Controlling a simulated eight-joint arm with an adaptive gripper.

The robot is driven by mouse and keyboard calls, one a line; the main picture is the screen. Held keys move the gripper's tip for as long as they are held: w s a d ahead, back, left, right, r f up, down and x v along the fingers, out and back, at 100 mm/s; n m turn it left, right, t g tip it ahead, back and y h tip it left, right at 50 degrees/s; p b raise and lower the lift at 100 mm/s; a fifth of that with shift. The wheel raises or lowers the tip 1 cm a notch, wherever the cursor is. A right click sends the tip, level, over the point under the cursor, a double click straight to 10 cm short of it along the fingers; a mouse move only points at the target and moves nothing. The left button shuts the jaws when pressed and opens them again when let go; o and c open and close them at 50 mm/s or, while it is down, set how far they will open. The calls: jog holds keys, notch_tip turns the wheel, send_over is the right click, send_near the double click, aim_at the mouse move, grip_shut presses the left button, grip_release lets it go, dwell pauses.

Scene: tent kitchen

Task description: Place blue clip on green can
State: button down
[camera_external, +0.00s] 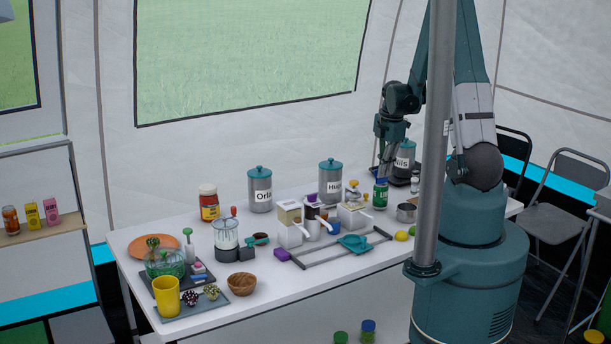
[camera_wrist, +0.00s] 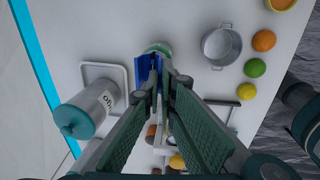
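My gripper (camera_wrist: 160,84) points down over the table, its two fingers close together at the tips. A blue clip (camera_wrist: 147,76) sits at the fingertips in the wrist view, and the fingers look shut on it. The green can (camera_wrist: 158,47) shows just beyond the clip, partly hidden by it and the fingers. In the external view the can (camera_external: 381,195) stands upright on the table near its back right part, with my gripper (camera_external: 384,174) right above it. The gap between clip and can is hard to judge. The clip is too small to make out in the external view.
A lidded canister (camera_wrist: 92,107) on a light tray (camera_wrist: 110,71) stands close on one side. A metal pot (camera_wrist: 221,46), a lime (camera_wrist: 255,68), an orange (camera_wrist: 263,40) and a lemon (camera_wrist: 246,91) lie on the other. A rack (camera_external: 330,249) and coffee grinders fill the table's middle.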

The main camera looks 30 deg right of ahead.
jog(key=c, duration=2.7)
grip_release()
jog(key=shift+s+r+p, duration=0.1)
jog(key=shift+s+r, duration=0.15)
jog(key=shift+r, duration=1.8)
jog(key=shift+s+r+p, duration=0.15)
jog(key=shift+s+r, duration=0.1)
jog(key=shift+r, duration=1.75)
jog(key=shift+s+r+p, duration=0.1)
jog(key=shift+s+r, duration=0.15)
jog(key=shift+r, duration=1.8)
